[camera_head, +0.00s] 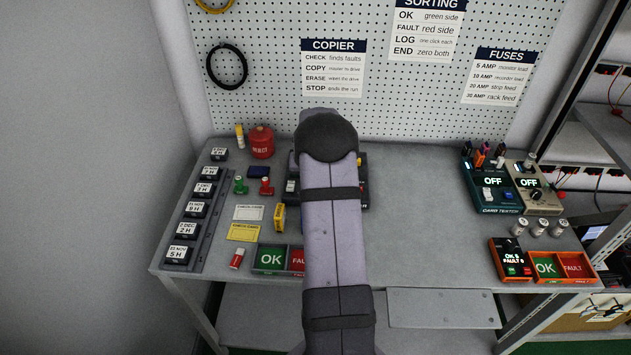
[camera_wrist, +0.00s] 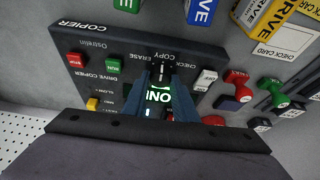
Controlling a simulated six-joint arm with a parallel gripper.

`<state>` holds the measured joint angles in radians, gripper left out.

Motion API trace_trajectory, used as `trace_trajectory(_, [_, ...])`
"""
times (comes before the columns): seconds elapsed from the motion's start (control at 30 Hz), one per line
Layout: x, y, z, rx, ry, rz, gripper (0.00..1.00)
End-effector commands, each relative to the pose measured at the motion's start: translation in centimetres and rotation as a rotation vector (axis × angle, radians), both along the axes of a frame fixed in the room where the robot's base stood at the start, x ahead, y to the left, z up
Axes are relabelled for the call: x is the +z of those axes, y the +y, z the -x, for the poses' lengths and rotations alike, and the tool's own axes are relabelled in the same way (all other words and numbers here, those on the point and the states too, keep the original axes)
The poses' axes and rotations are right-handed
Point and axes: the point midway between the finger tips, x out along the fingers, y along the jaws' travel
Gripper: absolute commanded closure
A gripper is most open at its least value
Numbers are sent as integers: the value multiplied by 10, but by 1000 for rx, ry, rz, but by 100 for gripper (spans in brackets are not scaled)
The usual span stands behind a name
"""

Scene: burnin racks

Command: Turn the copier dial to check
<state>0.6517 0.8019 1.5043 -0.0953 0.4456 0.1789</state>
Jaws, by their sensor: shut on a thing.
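The copier (camera_wrist: 100,50) is a dark panel on the bench, seen upside down in the wrist view; the arm hides most of it in the head view, leaving its left edge (camera_head: 291,187) visible. Its dial (camera_wrist: 160,72) is a small dark knob below the labels CHECK, COPY and ERASE. My gripper (camera_wrist: 161,78) has its two blue fingers on either side of the dial, shut on it. A pale mark shows near COPY, but the dial's exact setting is unclear.
Red (camera_wrist: 236,77) and green stamps stand beside the copier. In the head view, OK and FAULT bins (camera_head: 270,258) lie in front, and the tester (camera_head: 494,185) stands right.

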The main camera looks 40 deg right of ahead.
Motion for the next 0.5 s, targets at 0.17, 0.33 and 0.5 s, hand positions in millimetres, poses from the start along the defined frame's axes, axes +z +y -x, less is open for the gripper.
trace_trajectory(0.17, [-4,1,-2,-143,-2,2,97])
trace_trajectory(0.33, [-6,1,-4,-298,-4,2,97])
trace_trajectory(0.5, [-5,2,-5,-458,-4,2,97])
